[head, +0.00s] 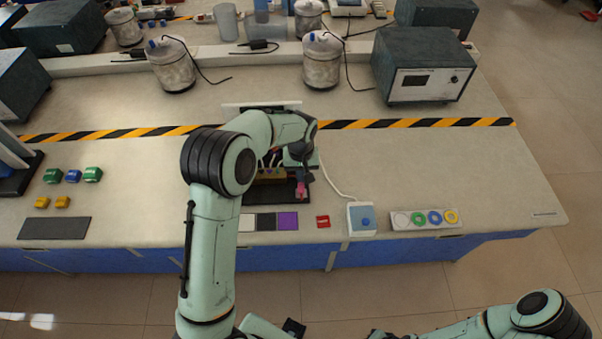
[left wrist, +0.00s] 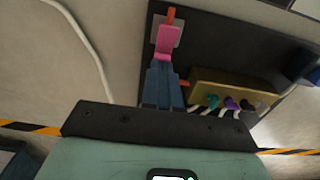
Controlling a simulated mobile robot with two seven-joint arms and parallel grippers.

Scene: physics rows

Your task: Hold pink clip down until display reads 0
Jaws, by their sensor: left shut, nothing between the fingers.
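The pink clip (head: 301,190) is at the right front of a dark board (head: 262,196) on the bench. My left gripper (head: 304,176) is above the board, fingers pointing down at the clip. In the left wrist view its blue-grey fingers (left wrist: 163,68) are together and empty, tips at or against the clip's near end. I cannot tell if the clip is pressed down. No readable display shows; my arm hides part of the board. My right gripper (head: 378,334) is barely visible at the bottom edge.
A brass-coloured block (left wrist: 222,91) with coloured plugs sits on the board beside the fingers. A white box with a blue button (head: 361,219), a red piece (head: 323,221) and a tray of coloured rings (head: 425,219) stand to the right. A white cable runs behind.

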